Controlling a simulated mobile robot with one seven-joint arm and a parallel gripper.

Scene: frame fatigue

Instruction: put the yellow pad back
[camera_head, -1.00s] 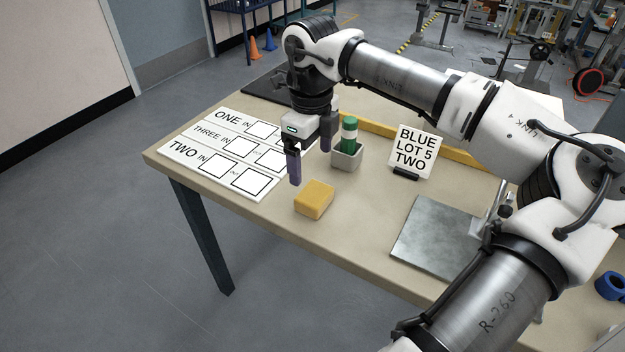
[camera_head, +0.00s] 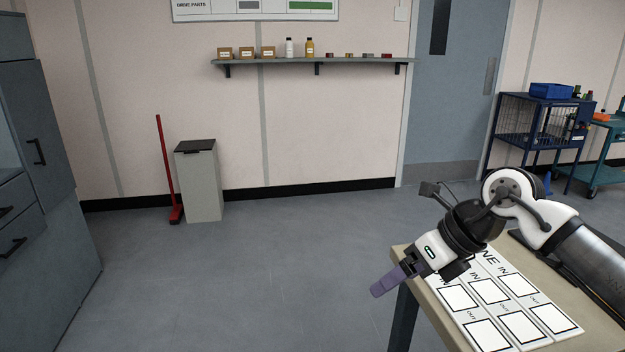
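The yellow pad is not in view now. My gripper (camera_head: 385,284) is at the lower right, tilted with its purple fingers pointing down and left, past the table's left corner. The fingers line up from this side, so their gap is hidden. Nothing yellow shows at the fingers. The white board (camera_head: 508,308) with printed words and empty squares lies on the table (camera_head: 423,309) beneath and right of my gripper.
A wall shelf (camera_head: 270,62) holds small boxes, two bottles and several small coloured items. A grey bin (camera_head: 201,185) and a red upright tool (camera_head: 165,170) stand by the wall. Grey cabinets (camera_head: 40,190) stand at left. The middle floor is clear.

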